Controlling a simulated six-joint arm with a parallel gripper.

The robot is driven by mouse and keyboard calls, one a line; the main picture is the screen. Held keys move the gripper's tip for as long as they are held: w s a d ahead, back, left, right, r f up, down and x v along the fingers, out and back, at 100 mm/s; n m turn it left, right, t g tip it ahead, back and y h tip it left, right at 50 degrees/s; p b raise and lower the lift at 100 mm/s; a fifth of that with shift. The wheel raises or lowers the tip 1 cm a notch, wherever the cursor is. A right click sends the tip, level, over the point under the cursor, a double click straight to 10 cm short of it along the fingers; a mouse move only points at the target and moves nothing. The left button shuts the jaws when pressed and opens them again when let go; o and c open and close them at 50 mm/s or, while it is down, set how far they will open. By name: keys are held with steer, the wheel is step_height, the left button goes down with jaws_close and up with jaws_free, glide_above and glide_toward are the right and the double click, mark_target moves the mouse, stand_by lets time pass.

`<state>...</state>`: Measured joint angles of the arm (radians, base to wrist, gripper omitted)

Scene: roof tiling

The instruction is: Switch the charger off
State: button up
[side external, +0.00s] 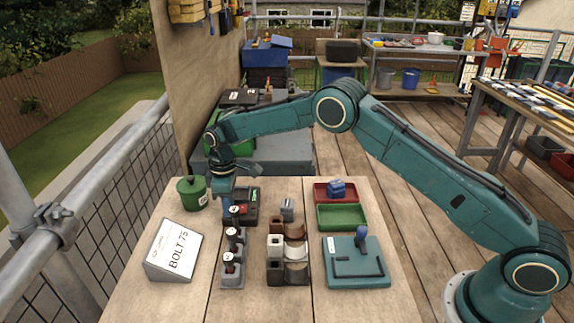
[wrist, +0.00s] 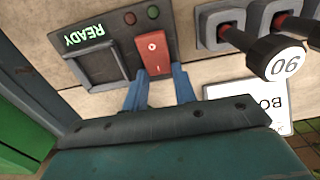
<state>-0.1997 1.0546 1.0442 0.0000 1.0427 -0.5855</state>
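The charger is a dark box (wrist: 112,32) in the upper middle of the wrist view. It has a lit green READY display (wrist: 85,37), a dark slot, a red rocker switch (wrist: 152,52) marked O and I, and two small dim lamps, one reddish and one green. In the side view the charger (side external: 249,207) is partly hidden by my gripper (side external: 227,207). My gripper (wrist: 160,77) shows two blue fingers, apart and empty, at the I end of the switch. I cannot tell whether they touch it.
A BOLT 75 sign (side external: 173,252) and green pot (side external: 193,193) are left. Block holders (side external: 288,262), red and green trays (side external: 342,217) and a teal plate (side external: 356,268) are right.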

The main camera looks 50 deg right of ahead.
steer(key=shift+d, duration=0.1)
steer(key=shift+s+d+r+t+y, duration=0.2)
steer(key=shift+t+y, duration=0.5)
steer(key=shift+s+d+r+t+y, duration=0.15)
steer(key=shift+t+y, duration=0.55)
steer(key=o, duration=1)
steer(key=shift+r, duration=0.2)
steer(key=v, duration=1.3)
steer(key=shift+s+r, duration=0.2)
